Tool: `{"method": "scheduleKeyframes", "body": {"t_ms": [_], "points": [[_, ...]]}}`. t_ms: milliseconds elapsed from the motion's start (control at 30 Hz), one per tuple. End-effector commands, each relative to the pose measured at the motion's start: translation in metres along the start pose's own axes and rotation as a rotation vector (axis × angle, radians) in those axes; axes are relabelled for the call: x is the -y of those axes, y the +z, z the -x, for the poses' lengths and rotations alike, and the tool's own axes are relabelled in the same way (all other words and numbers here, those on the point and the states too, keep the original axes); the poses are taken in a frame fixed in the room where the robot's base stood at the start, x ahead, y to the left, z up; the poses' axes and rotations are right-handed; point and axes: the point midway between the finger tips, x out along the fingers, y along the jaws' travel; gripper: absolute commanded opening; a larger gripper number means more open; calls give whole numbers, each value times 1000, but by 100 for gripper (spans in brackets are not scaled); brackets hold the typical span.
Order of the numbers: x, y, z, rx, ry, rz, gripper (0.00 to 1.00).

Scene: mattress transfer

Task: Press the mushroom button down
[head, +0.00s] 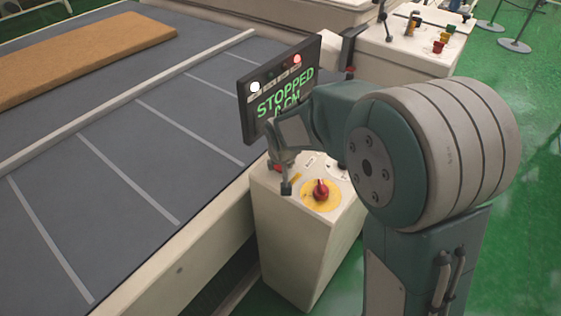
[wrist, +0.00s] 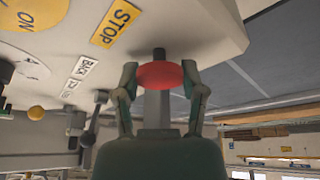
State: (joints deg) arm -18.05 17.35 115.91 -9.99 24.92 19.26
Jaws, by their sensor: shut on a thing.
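The red mushroom button (wrist: 160,76) sits on a short black stem on the cream control panel, beside the yellow STOP label (wrist: 117,22). My gripper (wrist: 160,72) has one finger on each side of its red cap and is shut on it. In the head view, my gripper (head: 281,178) is low over the left side of the control box (head: 300,245). A bit of red shows behind the fingers there, and the arm hides part of the panel. I cannot tell how far the button is pressed.
A red knob on a yellow disc (head: 321,191) is close right of my gripper. A screen (head: 280,88) reading STOPPED stands behind it. A grey conveyor bed (head: 120,150) with a brown mattress (head: 85,58) lies to the left. Another control box (head: 405,50) stands behind.

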Motion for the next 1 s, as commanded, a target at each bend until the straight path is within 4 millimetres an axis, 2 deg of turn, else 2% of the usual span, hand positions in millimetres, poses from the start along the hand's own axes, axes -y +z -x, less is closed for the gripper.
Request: {"method": "scheduleKeyframes", "body": {"t_ms": [67,100,133,167,533,667,767,1000], "points": [[0,0,0,-2,-1,0,0],[0,0,0,-1,-1,0,71],[0,0,0,-1,-1,0,85],[0,0,0,-1,-1,0,89],[0,0,0,0,0,0,89],[0,0,8,-2,0,0,89],[0,-1,24,-4,-1,0,89],[1,-2,74,-5,-1,0,89]]}}
